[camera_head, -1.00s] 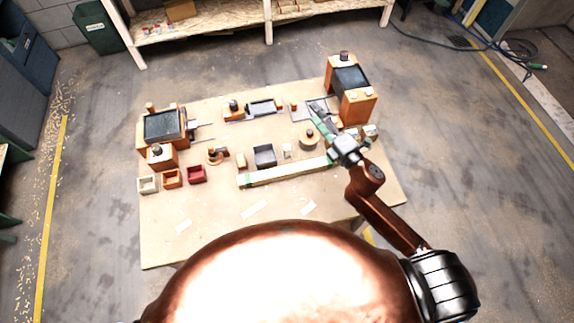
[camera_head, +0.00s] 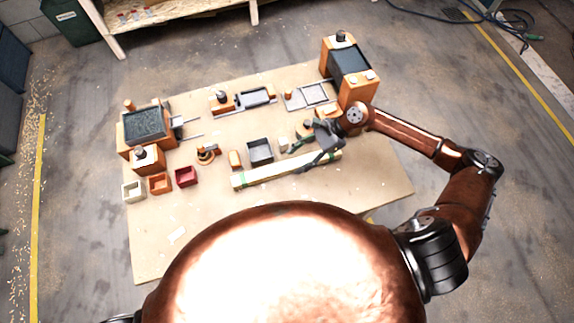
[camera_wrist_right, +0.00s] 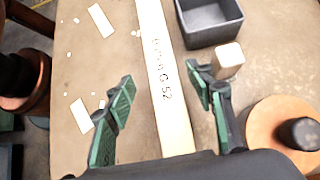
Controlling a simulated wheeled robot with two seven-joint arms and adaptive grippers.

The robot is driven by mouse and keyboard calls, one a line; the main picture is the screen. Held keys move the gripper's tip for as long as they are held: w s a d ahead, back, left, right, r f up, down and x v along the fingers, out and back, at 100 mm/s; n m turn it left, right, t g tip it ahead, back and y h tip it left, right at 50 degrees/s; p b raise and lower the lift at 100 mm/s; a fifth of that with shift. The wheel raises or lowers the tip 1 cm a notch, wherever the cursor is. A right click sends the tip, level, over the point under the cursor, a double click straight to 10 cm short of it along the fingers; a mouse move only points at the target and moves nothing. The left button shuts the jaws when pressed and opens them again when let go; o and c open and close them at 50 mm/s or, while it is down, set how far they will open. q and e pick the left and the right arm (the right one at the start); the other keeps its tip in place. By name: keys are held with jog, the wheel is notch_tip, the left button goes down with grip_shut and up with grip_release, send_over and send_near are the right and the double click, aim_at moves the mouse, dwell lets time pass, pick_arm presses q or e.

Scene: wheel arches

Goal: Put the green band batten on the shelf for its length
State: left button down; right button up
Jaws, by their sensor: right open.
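The batten (camera_head: 270,174) is a long pale wooden strip lying along the front part of the table. My right gripper (camera_head: 305,158) is over the right part of the batten. In the right wrist view, my right gripper (camera_wrist_right: 160,78) is open, with the green-padded fingers on either side of the batten (camera_wrist_right: 163,70), which carries dark lettering ending in "52". The fingers do not close on it. A wooden shelf unit (camera_head: 180,14) stands behind the table, cut off by the frame's top. My left gripper is out of view.
On the table (camera_head: 210,225), a dark grey bin (camera_head: 260,151) and a small pale block (camera_wrist_right: 229,60) lie close to the batten. A round wooden piece with a dark knob (camera_wrist_right: 300,134) is near the right finger. Small boxes, including a red one (camera_head: 186,176), stand at left.

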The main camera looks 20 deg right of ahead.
aim_at(288, 164)
jog(key=x, duration=0.5)
jog(key=shift+w, duration=0.2)
jog(key=shift+c, duration=0.2)
grip_shut()
